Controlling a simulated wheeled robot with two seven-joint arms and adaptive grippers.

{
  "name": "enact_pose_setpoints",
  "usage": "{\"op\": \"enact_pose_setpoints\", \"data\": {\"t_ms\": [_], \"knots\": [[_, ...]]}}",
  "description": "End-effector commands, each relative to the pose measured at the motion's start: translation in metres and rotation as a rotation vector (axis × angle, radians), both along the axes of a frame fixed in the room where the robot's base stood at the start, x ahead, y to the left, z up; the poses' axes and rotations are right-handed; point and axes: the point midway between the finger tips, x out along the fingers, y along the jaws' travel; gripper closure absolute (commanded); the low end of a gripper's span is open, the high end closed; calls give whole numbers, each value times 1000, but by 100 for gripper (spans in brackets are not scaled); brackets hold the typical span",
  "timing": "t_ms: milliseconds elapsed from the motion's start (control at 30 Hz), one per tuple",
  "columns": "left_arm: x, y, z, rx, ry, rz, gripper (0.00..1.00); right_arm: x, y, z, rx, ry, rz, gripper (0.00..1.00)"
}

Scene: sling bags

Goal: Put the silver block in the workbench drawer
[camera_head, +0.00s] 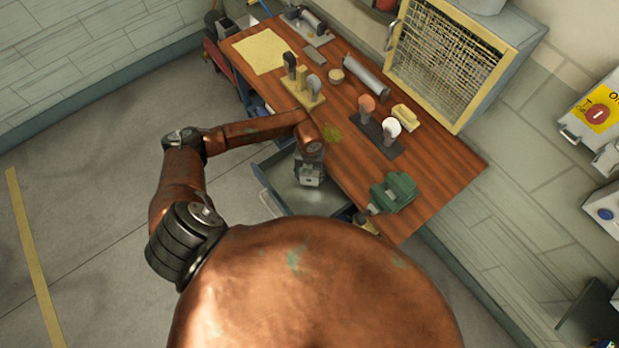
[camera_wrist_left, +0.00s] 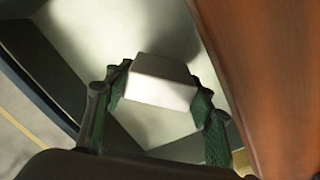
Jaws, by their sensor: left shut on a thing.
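The silver block (camera_wrist_left: 160,82) is between the green-padded fingers of my left gripper (camera_wrist_left: 153,105), which is shut on it. In the head view, my left gripper (camera_head: 309,178) is over the open workbench drawer (camera_head: 278,180), a grey metal tray pulled out from the bench front. The drawer's pale floor (camera_wrist_left: 165,127) shows behind the block in the left wrist view; I cannot tell exactly how high the block is above it. My right gripper is not in view.
The wooden workbench (camera_head: 440,172) borders the drawer on the right. A green vise (camera_head: 393,192) sits near its front corner. Tool stands, a metal cylinder (camera_head: 366,76) and a yellow sheet (camera_head: 262,51) lie on top. A mesh-front cabinet (camera_head: 450,62) stands at the back. Open floor is left.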

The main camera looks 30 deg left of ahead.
Motion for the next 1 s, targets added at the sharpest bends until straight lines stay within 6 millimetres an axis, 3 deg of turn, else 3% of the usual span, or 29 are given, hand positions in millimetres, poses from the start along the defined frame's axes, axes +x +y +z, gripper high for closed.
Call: {"op": "enact_pose_setpoints", "data": {"t_ms": [167, 533, 567, 800, 1000], "knots": [[-1, -2, -18, -2, 2, -1, 86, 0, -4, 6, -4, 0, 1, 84], [-1, -1, -23, -2, 1, -1, 86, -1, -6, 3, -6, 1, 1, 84], [-2, -1, -24, -1, 3, -1, 49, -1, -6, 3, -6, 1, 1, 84], [-2, -1, -23, -1, 2, -1, 33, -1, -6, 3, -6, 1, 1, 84], [-2, -1, -23, -1, 2, -1, 32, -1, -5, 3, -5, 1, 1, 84]]}}
